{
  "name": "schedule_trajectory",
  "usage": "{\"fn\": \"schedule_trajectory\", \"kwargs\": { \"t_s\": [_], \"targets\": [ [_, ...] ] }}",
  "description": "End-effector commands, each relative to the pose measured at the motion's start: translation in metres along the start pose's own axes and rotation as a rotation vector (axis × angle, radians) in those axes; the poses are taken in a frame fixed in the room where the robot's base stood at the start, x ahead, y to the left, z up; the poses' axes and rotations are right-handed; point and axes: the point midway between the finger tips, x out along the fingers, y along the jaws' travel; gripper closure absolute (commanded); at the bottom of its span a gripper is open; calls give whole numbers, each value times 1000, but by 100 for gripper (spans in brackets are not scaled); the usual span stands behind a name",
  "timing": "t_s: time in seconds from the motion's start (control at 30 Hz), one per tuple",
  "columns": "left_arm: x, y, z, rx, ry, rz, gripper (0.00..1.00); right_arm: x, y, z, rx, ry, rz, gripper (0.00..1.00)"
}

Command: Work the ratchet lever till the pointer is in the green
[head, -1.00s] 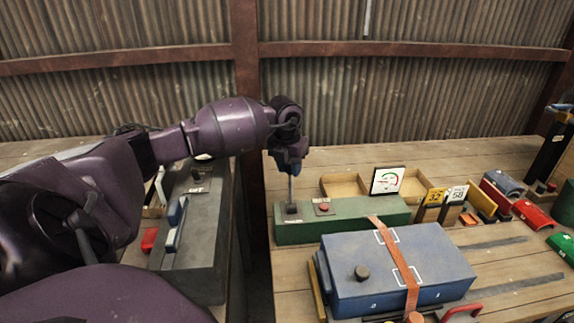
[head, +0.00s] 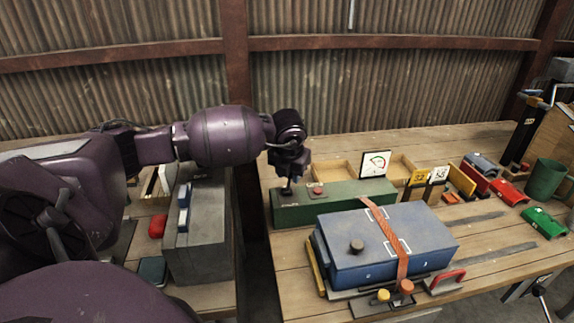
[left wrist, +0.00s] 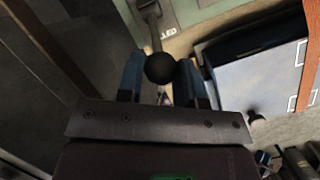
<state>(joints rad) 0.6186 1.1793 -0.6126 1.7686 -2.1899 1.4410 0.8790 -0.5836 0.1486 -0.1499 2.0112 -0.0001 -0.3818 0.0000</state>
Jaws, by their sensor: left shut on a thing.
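The ratchet lever (head: 287,189) rises from the left end of a long green box (head: 340,207). My left gripper (head: 289,170) is just above the box, shut on the lever. In the left wrist view, the lever's round black knob (left wrist: 160,68) sits between the two blue fingertips, and its shaft (left wrist: 152,30) runs up to the box. A white gauge (head: 376,164) stands behind the box with a coloured arc that includes green. Its pointer is too small to read surely. My right gripper is out of view.
A red button (head: 318,191) sits on the green box, right of the lever. A blue case (head: 385,245) with an orange strap lies in front. A grey box (head: 203,235) stands left across a gap.

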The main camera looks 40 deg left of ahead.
Motion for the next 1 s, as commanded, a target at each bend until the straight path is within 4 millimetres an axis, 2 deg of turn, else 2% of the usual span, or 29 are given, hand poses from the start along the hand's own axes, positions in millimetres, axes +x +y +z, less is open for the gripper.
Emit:
{"fn": "schedule_trajectory", "kwargs": {
  "t_s": [0.03,0.2,0.67,0.7,0.87,1.0],
  "targets": [
    [4,-5,-6,4,10,-7,100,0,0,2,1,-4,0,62],
    [5,-8,-10,5,10,-8,100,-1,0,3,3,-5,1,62],
    [6,-9,-11,5,10,-9,100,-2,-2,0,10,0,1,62],
    [6,-9,-11,5,10,-9,66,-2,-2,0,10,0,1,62],
    [5,-8,-10,3,8,-7,42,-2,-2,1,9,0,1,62],
    [4,-7,-9,3,6,-5,42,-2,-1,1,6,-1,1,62]
  ]
}}
